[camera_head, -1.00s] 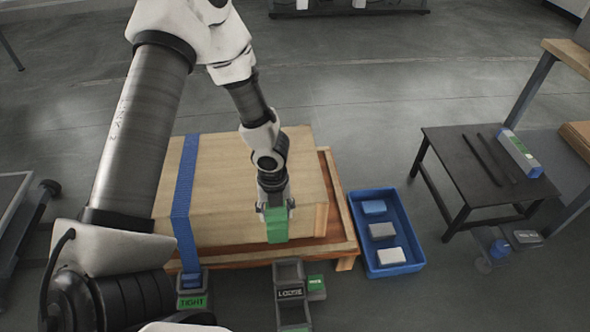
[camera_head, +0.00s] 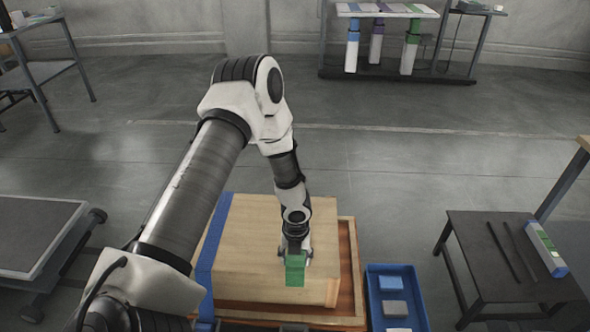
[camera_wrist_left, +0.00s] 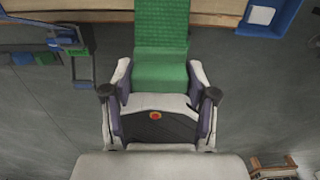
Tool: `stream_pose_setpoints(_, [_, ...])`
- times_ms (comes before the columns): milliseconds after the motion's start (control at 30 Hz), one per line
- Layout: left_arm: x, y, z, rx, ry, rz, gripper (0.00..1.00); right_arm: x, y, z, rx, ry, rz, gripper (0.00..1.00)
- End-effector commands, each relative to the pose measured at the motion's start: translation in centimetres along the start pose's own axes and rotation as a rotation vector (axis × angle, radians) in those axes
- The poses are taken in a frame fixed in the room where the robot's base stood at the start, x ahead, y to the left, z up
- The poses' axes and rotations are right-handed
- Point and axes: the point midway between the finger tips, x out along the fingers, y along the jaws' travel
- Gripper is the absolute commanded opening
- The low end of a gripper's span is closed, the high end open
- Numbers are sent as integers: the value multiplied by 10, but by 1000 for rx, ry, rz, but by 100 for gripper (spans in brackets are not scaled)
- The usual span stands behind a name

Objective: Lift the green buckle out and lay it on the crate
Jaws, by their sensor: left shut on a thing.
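My left gripper (camera_head: 296,251) is shut on the green buckle (camera_head: 295,271), which shows over the front part of the wooden crate's top (camera_head: 258,234). I cannot tell whether the buckle touches the crate. In the left wrist view the smooth green buckle (camera_wrist_left: 160,76) sits between both fingers of the left gripper (camera_wrist_left: 160,88), with ribbed green webbing (camera_wrist_left: 161,25) running up from it toward the wooden edge (camera_wrist_left: 112,14). A blue strap (camera_head: 211,250) crosses the crate's left side. My right gripper is in neither view.
The crate stands on a wooden pallet (camera_head: 350,262). A blue bin (camera_head: 418,312) with several blocks is right of it. A dark table (camera_head: 490,238) stands farther right, a grey cart (camera_head: 28,242) at left. Behind the crate is open floor. The front floor is mostly cut off in the head view.

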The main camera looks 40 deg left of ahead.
Motion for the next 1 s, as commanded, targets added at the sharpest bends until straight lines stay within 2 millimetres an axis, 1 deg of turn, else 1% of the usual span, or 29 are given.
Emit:
stream_pose_setpoints(33, [6,-1,12,-6,-8,-2,10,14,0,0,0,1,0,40])
stream_pose_setpoints(100, [6,-1,24,-7,-4,-4,10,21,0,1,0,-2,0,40])
stream_pose_setpoints(167, [12,-1,35,-6,-7,-5,10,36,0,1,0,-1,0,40])
stream_pose_setpoints(300, [12,-1,60,-5,-5,-5,10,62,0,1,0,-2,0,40])
stream_pose_setpoints(1000, [10,-1,185,-2,-3,-4,10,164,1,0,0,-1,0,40])
